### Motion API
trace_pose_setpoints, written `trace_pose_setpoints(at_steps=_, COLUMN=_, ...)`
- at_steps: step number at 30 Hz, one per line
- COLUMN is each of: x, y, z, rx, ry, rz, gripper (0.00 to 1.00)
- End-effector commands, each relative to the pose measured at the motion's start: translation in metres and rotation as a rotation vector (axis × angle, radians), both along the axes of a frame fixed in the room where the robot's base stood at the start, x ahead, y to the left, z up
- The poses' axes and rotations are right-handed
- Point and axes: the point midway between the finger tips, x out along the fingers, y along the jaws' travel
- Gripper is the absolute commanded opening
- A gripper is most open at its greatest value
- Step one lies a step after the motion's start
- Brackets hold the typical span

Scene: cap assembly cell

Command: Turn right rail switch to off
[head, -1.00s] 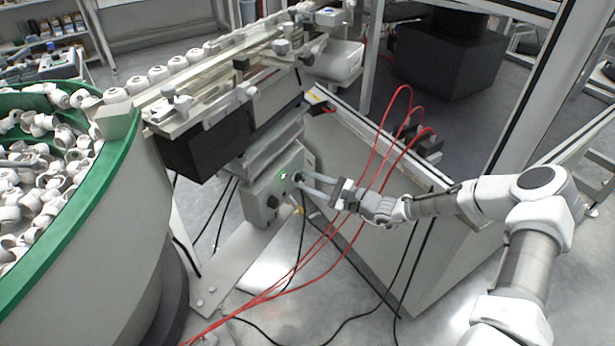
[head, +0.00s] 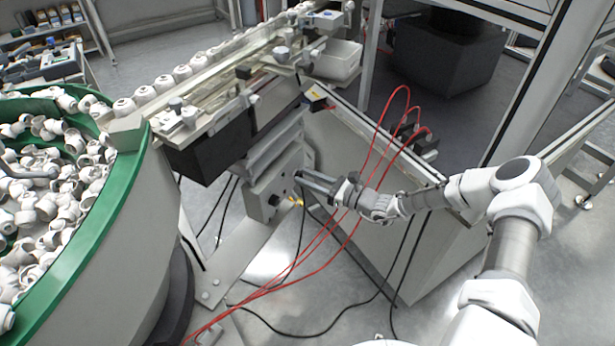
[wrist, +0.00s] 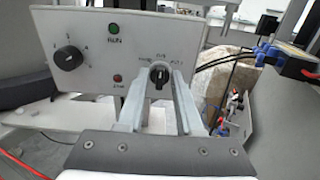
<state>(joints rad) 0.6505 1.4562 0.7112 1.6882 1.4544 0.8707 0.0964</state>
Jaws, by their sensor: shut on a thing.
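The right rail switch is a small black rotary knob (wrist: 159,74) on a light grey control panel (wrist: 100,62) in the wrist view. The panel also carries a larger black dial (wrist: 68,59) at left, an unlit green button (wrist: 113,29) and a red button (wrist: 117,79).
A green-rimmed bowl (head: 125,190) of white caps stands at left. The rail (head: 215,75) with caps runs above the panel. Red hoses (head: 372,150) arch close to my arm and hang below it. A grey cabinet (head: 375,240) stands right of the panel.

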Motion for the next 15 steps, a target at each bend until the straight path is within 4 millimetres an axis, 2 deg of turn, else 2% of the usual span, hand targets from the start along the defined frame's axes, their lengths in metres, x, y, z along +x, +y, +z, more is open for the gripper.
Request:
trace_pose_setpoints(at_steps=11, x=-0.0001, y=-0.0005, z=-0.0007, rx=0.001, ry=0.005, rz=0.0, gripper=0.0)
trace_pose_setpoints(at_steps=12, x=-0.0001, y=-0.0005, z=-0.0007, rx=0.001, ry=0.005, rz=0.0, gripper=0.36)
trace_pose_setpoints(at_steps=15, x=-0.0001, y=-0.0005, z=-0.0006, rx=0.001, ry=0.005, rz=0.0, gripper=0.54)
